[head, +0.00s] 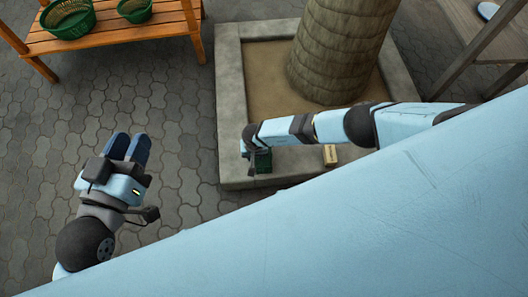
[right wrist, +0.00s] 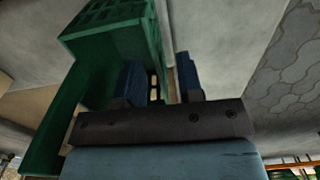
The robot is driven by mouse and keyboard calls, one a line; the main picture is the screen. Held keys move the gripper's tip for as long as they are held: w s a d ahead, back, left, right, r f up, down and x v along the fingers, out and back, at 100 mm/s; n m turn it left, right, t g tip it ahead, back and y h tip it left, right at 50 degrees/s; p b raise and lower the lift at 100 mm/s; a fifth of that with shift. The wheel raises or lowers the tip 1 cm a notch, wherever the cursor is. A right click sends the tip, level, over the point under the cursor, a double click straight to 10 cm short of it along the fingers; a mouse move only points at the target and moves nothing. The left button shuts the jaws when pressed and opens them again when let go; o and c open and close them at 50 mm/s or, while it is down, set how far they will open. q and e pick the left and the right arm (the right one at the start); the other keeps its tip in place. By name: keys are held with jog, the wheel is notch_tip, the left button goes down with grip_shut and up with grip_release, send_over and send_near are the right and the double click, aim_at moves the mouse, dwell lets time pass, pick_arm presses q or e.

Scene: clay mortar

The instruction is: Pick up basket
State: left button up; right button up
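A small dark green basket (head: 263,160) sits on the near stone rim of the planter. In the right wrist view the green basket (right wrist: 105,20) fills the upper left, with a slatted side and a long green bar at left. My right gripper (right wrist: 160,80) is open, its two blue fingers apart at the basket's side edge. The left finger overlaps the basket and the right one is beyond its edge; contact cannot be told. In the head view my right gripper (head: 247,150) is beside the basket, partly hidden. My left gripper (head: 128,147) is empty over the paving, fingers slightly apart.
A small tan box (head: 330,155) stands on the planter rim (head: 232,100) right of the basket. A thick trunk (head: 340,50) rises from the planter. A wooden bench (head: 110,28) with green baskets (head: 68,18) is at the upper left. Paving between is clear.

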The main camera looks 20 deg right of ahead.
jog(key=shift+f, duration=0.2)
grip_shut()
jog(key=shift+r, duration=0.15)
